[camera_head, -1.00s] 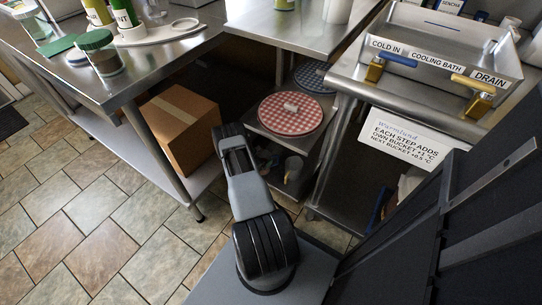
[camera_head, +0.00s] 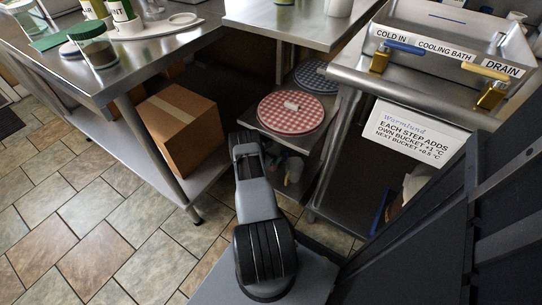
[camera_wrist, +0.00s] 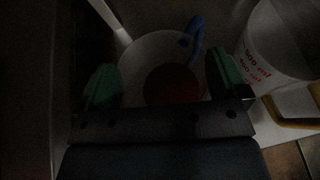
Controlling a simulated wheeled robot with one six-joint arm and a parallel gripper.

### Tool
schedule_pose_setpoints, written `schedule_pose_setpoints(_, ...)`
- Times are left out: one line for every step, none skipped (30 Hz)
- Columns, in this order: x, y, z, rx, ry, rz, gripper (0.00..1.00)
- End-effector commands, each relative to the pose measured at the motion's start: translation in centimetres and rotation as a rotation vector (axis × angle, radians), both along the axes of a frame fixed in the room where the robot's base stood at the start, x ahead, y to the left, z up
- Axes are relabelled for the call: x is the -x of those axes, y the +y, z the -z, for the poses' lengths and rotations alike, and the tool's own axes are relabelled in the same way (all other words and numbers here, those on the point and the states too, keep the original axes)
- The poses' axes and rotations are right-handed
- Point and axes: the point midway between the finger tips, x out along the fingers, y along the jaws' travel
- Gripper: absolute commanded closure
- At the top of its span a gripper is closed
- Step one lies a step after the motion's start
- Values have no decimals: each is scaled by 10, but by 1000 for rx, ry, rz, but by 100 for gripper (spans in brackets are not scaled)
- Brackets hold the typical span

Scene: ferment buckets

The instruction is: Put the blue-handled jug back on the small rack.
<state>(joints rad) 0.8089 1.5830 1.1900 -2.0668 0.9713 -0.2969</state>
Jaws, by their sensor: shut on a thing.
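In the wrist view, my gripper (camera_wrist: 166,88) has its green-padded fingers shut on the blue-handled jug (camera_wrist: 138,52). The jug is pale and round, seen from above, with its blue handle (camera_wrist: 194,38) at the upper right and a dark reddish patch inside. The picture is very dark, so I cannot tell whether the jug touches a surface below. In the head view my arm reaches down in front of the low shelving, and its forearm hides the gripper and the jug. I cannot clearly make out the small rack.
A clear jug with red markings (camera_wrist: 262,62) and a yellow handle (camera_wrist: 288,107) stands close right of the held jug. In the head view, a checked red lid (camera_head: 285,122) sits above the low space, a cardboard box (camera_head: 180,128) is left, and the steel cooling bath (camera_head: 450,38) is right.

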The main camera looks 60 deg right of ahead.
Motion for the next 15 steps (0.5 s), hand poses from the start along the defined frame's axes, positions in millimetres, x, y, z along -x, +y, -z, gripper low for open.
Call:
schedule_pose_setpoints(-1,-1,-2,2,-1,0,62)
schedule_pose_setpoints(-1,-1,-2,2,-1,0,62)
schedule_pose_setpoints(-1,-1,-2,2,-1,0,62)
schedule_pose_setpoints(-1,-1,-2,2,-1,0,62)
schedule_pose_setpoints(0,0,-2,2,-1,0,62)
schedule_pose_setpoints(0,0,-2,2,-1,0,62)
schedule_pose_setpoints(0,0,-1,2,-1,0,62)
schedule_pose_setpoints(0,0,0,2,-1,0,62)
schedule_pose_setpoints(0,0,1,2,-1,0,62)
schedule_pose_setpoints(0,0,2,2,-1,0,62)
schedule_pose_setpoints(0,0,3,2,-1,0,62)
schedule_pose_setpoints(0,0,2,1,-1,0,5)
schedule_pose_setpoints(0,0,2,1,-1,0,2)
schedule_pose_setpoints(0,0,2,1,-1,0,0)
schedule_pose_setpoints(0,0,2,1,-1,0,0)
